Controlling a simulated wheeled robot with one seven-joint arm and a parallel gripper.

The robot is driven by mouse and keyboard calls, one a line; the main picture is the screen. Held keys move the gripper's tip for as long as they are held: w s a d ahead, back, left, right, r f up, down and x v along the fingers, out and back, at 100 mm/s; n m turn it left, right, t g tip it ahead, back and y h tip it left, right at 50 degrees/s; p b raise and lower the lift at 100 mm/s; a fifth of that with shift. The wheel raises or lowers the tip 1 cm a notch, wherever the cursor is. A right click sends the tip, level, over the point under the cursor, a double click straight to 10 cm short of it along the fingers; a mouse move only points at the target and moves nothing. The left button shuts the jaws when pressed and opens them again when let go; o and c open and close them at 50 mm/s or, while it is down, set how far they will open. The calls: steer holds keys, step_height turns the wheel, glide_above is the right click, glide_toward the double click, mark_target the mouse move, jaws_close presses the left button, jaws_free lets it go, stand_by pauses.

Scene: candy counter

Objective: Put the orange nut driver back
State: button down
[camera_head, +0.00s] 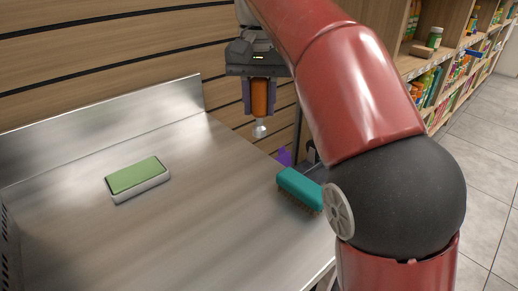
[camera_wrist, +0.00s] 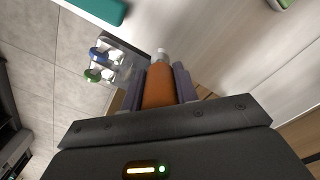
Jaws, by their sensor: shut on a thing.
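The orange nut driver (camera_head: 260,97) hangs upright in my gripper (camera_head: 261,108), its metal tip pointing down above the far right edge of the steel counter. The gripper's two purple-grey fingers are shut on the orange handle, one on each side. In the wrist view the orange handle (camera_wrist: 158,88) lies between the fingertips (camera_wrist: 161,78). A pale rack-like piece with a blue ring (camera_wrist: 98,54) and a green ring (camera_wrist: 92,75) shows left of the driver in that view; what sits in it is too small to tell.
A teal brush (camera_head: 300,188) lies at the right edge of the steel counter (camera_head: 110,245), beside my arm. A green-topped white block (camera_head: 137,178) lies on the left. A small purple thing (camera_head: 285,156) shows by the edge. Stocked shelves (camera_head: 450,70) stand at right.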

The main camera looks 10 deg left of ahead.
mark_target(259, 130)
step_height(259, 130, down, 8)
steer(key=shift+r+b, duration=0.1)
steer(key=shift+b, duration=0.3)
steer(key=c, duration=1.1)
jaws_free()
steer(key=shift+f+b, duration=0.5)
steer(key=shift+b, duration=0.15)
steer(key=r, duration=0.2)
steer(key=r+p, duration=0.1)
steer(key=r, duration=0.2)
steer(key=r+p, duration=0.1)
steer(key=r, duration=0.2)
steer(key=shift+w+a+r, duration=0.1)
steer(key=shift+a, duration=0.2)
